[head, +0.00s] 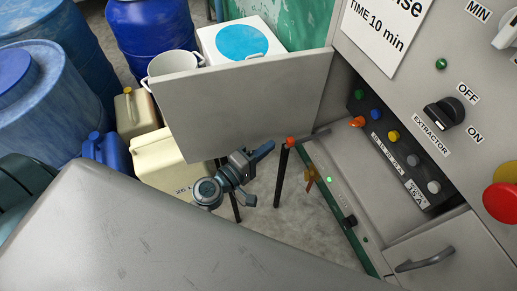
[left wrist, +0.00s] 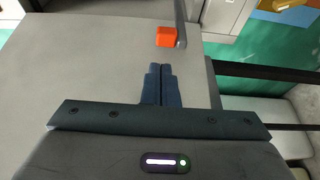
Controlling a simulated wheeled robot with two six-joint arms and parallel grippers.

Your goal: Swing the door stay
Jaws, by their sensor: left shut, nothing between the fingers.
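The door stay shows as a thin grey bar with an orange end (head: 291,142), by the lower edge of the open grey door panel (head: 240,105). In the left wrist view the orange end (left wrist: 166,37) lies just beyond my fingertips, with the grey bar beside it. My left gripper (head: 266,150) is shut and empty, pointing toward the orange end with a small gap. In the left wrist view its fingers (left wrist: 161,68) are together over the grey panel. My right gripper is not in view.
A control panel with an extractor knob (head: 444,112) and several buttons stands at the right. Blue drums (head: 150,35), a cream canister (head: 165,160) and a white box (head: 238,42) stand at the left and back. A large grey surface (head: 110,235) fills the lower left. Black legs stand near the gripper.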

